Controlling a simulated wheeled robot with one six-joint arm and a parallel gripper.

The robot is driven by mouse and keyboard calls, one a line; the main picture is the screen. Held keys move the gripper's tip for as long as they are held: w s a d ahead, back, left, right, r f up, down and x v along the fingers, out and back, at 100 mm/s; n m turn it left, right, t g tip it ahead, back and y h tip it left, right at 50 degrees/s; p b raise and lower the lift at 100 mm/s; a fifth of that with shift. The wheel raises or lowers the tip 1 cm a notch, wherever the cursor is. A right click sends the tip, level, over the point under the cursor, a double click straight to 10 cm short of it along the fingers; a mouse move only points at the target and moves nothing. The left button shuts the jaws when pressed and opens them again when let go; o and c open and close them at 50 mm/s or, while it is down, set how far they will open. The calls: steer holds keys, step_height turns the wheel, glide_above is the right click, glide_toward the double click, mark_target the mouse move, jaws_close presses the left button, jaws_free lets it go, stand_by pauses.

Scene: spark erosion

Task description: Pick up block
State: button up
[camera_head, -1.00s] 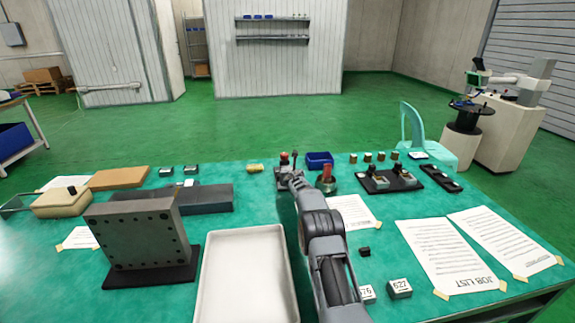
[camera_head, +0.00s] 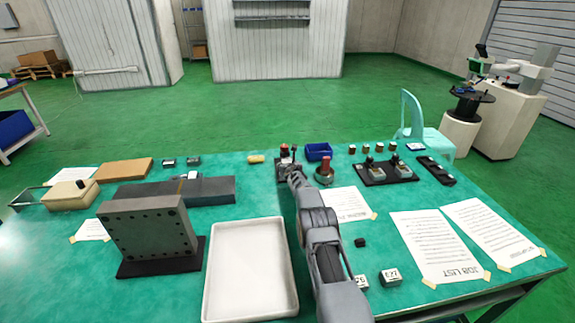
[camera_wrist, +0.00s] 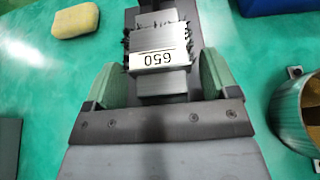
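A metal block labelled 650 (camera_wrist: 152,60) with finned, dark-edged sides is in the upper middle of the wrist view, on a dark stand (camera_wrist: 143,18). My gripper (camera_wrist: 158,75) is open, its two green fingers on either side of the block's lower part. A gap shows on each side, and I cannot see any touch. Two more numbered blocks (camera_head: 390,278) lie near the front edge.
A round metal cup (camera_wrist: 292,112) is close to the right of my gripper. A yellow piece (camera_wrist: 75,18) lies to the upper left.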

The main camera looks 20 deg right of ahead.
steer(key=c, duration=1)
steer(key=shift+r, duration=0.1)
steer(key=shift+c, duration=0.3)
step_height(320, 180, up, 10)
steer(key=p, duration=1)
steer(key=s+a+r, duration=0.4)
steer(key=a+r, duration=0.1)
steer(key=a, duration=0.2)
steer(key=s+a+r, duration=0.2)
steer(key=s+a, duration=0.1)
steer(key=s, duration=0.7)
steer(key=s+a+r+m+h, duration=0.15)
steer(key=s+a, duration=0.25)
steer(key=s, duration=0.6)
steer(key=s+a+r, duration=0.2)
steer(key=s+a, duration=0.1)
steer(key=s, duration=0.7)
steer(key=w+a+r+x, duration=0.1)
steer(key=r+x, duration=0.1)
steer(key=x, duration=0.9)
steer(key=w+r+x, duration=0.1)
steer(key=r+x, duration=0.1)
steer(key=x, duration=0.9)
steer(key=w+d+f+n+y, duration=0.1)
steer(key=w+d+f, duration=0.6)
steer(key=w+d, duration=0.5)
steer(key=shift+w, duration=0.2)
